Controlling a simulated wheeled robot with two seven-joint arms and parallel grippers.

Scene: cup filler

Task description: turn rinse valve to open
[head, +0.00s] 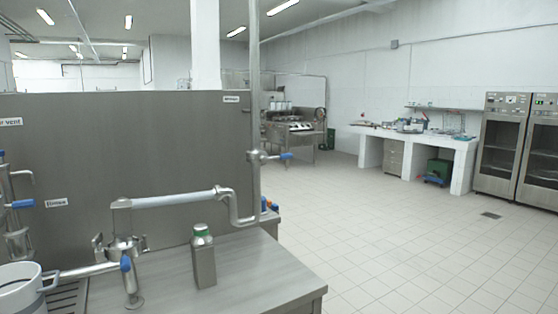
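Several blue valve handles show, and I cannot tell for sure which belongs to the rinse valve. One blue handle (22,204) points sideways at the left, beside a small white label (56,203) too blurred to read surely. Another blue handle (126,264) sits on the pipe fitting at the front of the steel counter. A third blue handle (286,156) points right from the upright pipe at the panel's right end, below another small, unreadable label (231,98). Neither of my grippers is in view.
A steel panel (140,150) stands behind the counter (245,275). A grey bottle with a green cap (203,258) stands on the counter, and a white pot (20,288) is at lower left. Tiled floor (410,240) is open to the right, before steel cabinets (500,150).

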